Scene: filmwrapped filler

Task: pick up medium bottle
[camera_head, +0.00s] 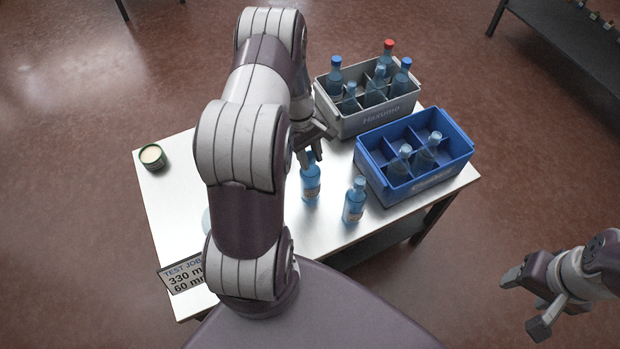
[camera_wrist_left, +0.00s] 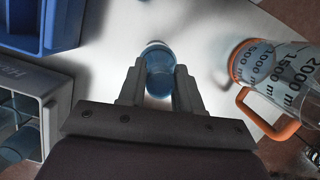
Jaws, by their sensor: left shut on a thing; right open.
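My left gripper (camera_head: 312,148) is shut on the upper part of a blue bottle (camera_head: 310,185) with a pale label. The bottle is about upright at the middle of the table; I cannot tell whether its base touches the top. In the left wrist view this bottle (camera_wrist_left: 158,72) sits between the two fingers (camera_wrist_left: 160,88). A second blue bottle (camera_head: 354,202) stands upright to its right, free of the gripper. Which is the medium one is not marked. My right gripper (camera_head: 530,302) is open and empty, off the table at the lower right.
A blue crate (camera_head: 418,182) and a grey crate (camera_head: 368,122), both divided and holding bottles, stand on the right of the white table (camera_head: 182,190). A green tin (camera_head: 152,156) and a sign (camera_head: 183,275) are left. A jug with orange handle (camera_wrist_left: 265,118) stands near the held bottle.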

